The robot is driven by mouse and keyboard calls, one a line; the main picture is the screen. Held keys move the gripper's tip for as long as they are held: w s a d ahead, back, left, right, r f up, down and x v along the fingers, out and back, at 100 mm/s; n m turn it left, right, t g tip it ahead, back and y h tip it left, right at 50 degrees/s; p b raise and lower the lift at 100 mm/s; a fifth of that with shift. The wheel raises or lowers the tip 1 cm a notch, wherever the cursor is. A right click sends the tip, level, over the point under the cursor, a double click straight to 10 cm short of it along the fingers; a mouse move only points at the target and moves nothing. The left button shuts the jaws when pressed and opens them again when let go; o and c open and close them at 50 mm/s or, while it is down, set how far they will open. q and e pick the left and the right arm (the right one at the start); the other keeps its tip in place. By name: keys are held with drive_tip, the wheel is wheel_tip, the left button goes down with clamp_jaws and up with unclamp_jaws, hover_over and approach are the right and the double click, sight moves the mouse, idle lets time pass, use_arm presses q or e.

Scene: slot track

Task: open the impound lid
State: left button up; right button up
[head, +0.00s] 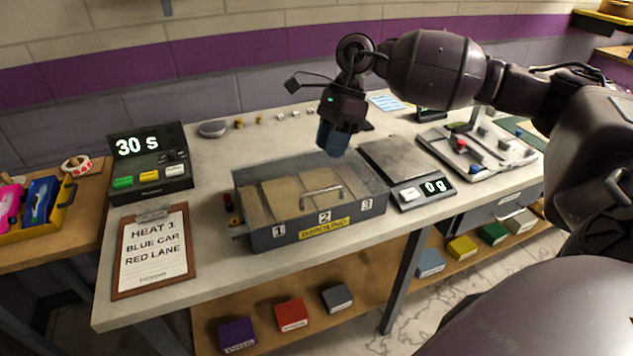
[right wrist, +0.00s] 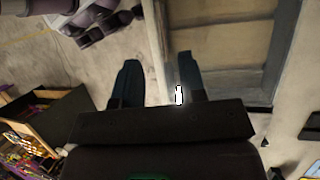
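The impound box (head: 300,232) is a grey metal case on the bench, with compartments numbered 1, 2 and 3 and a yellow IMPOUND label. A pale metal bar handle (head: 321,192) shows over its top. The tan compartments show beneath it; I cannot clearly make out the lid panel. My right gripper (head: 334,150) hangs fingers down above the box's back edge, right of its middle, apart from the handle. In the right wrist view its fingers (right wrist: 160,80) are spread with nothing between them, beside the box wall (right wrist: 222,78). My left gripper is not in view.
A timer (head: 150,160) reading 30 s and a clipboard (head: 153,250) are left of the box. A scale (head: 400,165) reading 0 g stands close on its right, with a tray (head: 478,150) of parts beyond. The bench in front of the box is clear.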

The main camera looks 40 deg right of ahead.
drive_tip(key=x, duration=0.8)
drive_tip(key=shift+a+f, duration=0.25)
drive_tip(key=shift+f, duration=0.1)
clamp_jaws()
